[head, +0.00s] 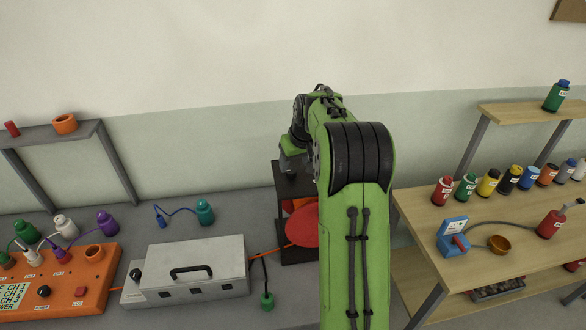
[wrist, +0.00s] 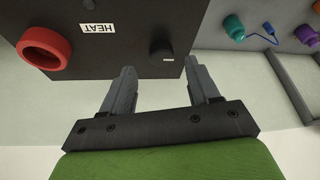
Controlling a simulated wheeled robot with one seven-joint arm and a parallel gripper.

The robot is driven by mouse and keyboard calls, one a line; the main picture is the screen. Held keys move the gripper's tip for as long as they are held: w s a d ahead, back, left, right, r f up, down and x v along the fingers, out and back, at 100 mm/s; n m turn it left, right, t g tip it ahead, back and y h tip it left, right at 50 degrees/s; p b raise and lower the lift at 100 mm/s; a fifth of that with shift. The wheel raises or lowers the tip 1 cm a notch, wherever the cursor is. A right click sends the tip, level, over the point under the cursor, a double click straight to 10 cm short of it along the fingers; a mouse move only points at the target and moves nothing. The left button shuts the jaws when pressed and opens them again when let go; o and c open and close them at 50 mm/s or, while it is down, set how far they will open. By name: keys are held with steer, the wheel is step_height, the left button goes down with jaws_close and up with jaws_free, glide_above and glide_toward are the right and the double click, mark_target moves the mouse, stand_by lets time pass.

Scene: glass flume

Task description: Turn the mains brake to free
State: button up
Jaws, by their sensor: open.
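No part in view is legibly marked as the mains brake, so I cannot tell which it is. In the wrist view, a dark box (wrist: 120,45) carries a white HEAT label (wrist: 97,28), a red ring (wrist: 45,47) and a small black knob (wrist: 162,57). My gripper (wrist: 162,85) is open and empty, its fingers pointing at the box's edge near the knob, apart from the ring. In the head view, my arm partly hides a dark box (head: 283,182) with a red disc (head: 303,226), and the gripper's fingers cannot be made out.
A grey case with a handle (head: 222,250) and an orange control box (head: 60,285) stand on the left bench. A teal bottle (head: 205,211) stands behind the case. A wooden table (head: 425,215) at right holds several bottles and a blue device (head: 453,238). A grey shelf (head: 85,132) stands at left.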

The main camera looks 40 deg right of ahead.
mark_target(292, 170)
steer(key=x, duration=0.4)
steer(key=shift+a, duration=0.1)
steer(key=c, duration=1)
steer(key=shift+r, duration=0.1)
steer(key=shift+c, duration=0.2)
